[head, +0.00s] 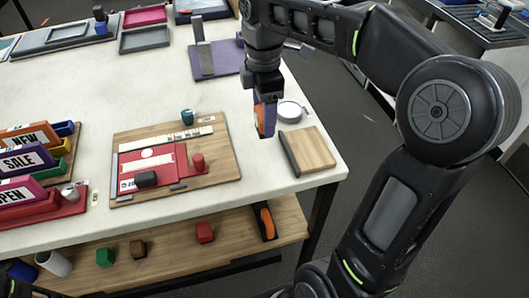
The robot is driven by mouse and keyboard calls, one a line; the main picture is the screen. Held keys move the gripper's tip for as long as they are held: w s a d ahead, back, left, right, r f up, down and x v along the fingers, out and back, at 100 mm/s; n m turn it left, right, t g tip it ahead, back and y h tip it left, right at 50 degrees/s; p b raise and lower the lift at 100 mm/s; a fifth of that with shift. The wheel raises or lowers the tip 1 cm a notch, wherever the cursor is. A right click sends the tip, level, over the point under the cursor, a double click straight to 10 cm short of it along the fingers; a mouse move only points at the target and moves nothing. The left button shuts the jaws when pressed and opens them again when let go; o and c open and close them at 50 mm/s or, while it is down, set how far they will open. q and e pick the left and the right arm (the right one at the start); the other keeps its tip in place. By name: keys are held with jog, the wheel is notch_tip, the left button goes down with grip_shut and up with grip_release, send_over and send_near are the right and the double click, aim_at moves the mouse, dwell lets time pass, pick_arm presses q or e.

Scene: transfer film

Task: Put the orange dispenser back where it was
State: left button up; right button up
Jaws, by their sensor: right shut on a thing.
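My right gripper (264,97) points down over the right part of the white table and is shut on an orange dispenser (261,116). Purple shows along the sides of the dispenser. Its lower end is close to the table top, between the wooden board with red pieces and a small wooden block. I cannot tell whether it touches the table. The gripper hides its upper part. A second orange and black item (267,221) stands on the lower wooden shelf.
A wooden board (215,180) with red cards lies left of the dispenser. A wooden block with a dark edge (312,150) and a white round roll (290,111) are close on its right. A purple stand (228,58) is behind. Sign blocks (28,160) stand at the left.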

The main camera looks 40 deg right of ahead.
notch_tip(320, 180, down, 5)
jog(key=shift+f+b, duration=0.2)
jog(key=shift+b, duration=0.1)
jog(key=shift+f, duration=0.15)
jog(key=shift+f, duration=1.85)
jog(key=shift+f, duration=0.15)
jog(key=o, duration=1.3)
